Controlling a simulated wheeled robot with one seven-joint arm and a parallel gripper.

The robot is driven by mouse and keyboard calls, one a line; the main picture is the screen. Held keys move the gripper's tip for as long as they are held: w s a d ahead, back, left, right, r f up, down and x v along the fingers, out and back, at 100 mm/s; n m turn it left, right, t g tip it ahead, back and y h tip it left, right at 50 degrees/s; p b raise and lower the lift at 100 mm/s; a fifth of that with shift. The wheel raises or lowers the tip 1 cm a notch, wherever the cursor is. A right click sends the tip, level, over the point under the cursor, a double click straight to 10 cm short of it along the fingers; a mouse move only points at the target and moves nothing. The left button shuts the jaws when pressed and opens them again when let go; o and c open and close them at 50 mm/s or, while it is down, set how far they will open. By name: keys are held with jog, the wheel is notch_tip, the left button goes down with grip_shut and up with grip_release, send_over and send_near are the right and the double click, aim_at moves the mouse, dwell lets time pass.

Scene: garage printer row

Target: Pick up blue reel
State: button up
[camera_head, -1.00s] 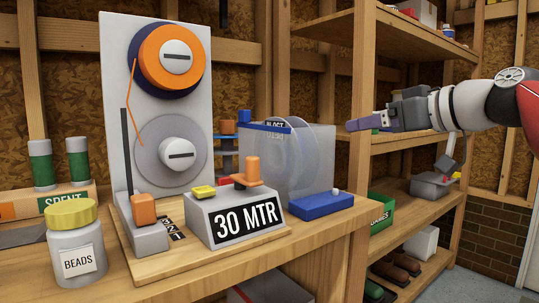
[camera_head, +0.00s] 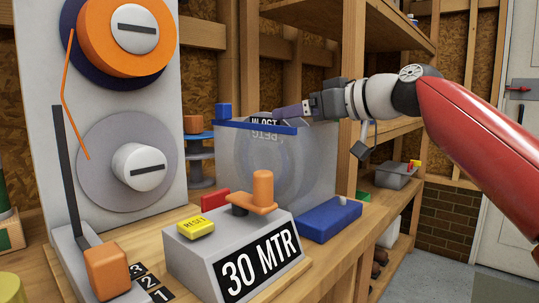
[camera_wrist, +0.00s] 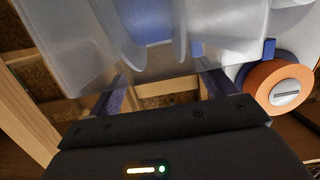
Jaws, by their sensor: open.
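A reel with clear flanges and a blue ribbed core (camera_wrist: 148,22) shows in the wrist view, inside a translucent box (camera_head: 322,165). In the head view only its pale round flange shows through the box wall. My gripper (camera_head: 290,112) is at the box's upper right edge in the head view, its fingers pointing left. In the wrist view my gripper (camera_wrist: 165,88) is open, its two fingers spread with nothing between them. The box is just beyond the fingertips. A separate blue-flanged spool (camera_head: 200,145) stands left of the box.
A grey panel (camera_head: 110,110) with an orange reel (camera_head: 105,38) stands at left. A grey counter box marked 30 MTR (camera_head: 235,255) and a blue block (camera_head: 328,220) stand on the bench in front. Wooden shelf posts (camera_head: 352,80) rise behind my gripper.

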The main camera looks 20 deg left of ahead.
jog(key=x, duration=0.1)
jog(key=p+x, duration=0.1)
jog(key=x, duration=0.1)
jog(key=p+x, duration=0.1)
jog(key=shift+w+a+r, duration=0.15)
jog(key=shift+a+r, duration=0.1)
jog(key=shift+a, duration=0.15)
jog(key=shift+w+a+f, duration=0.15)
jog(key=shift+a+f, duration=0.05)
jog(key=shift+a, duration=0.15)
grip_shut()
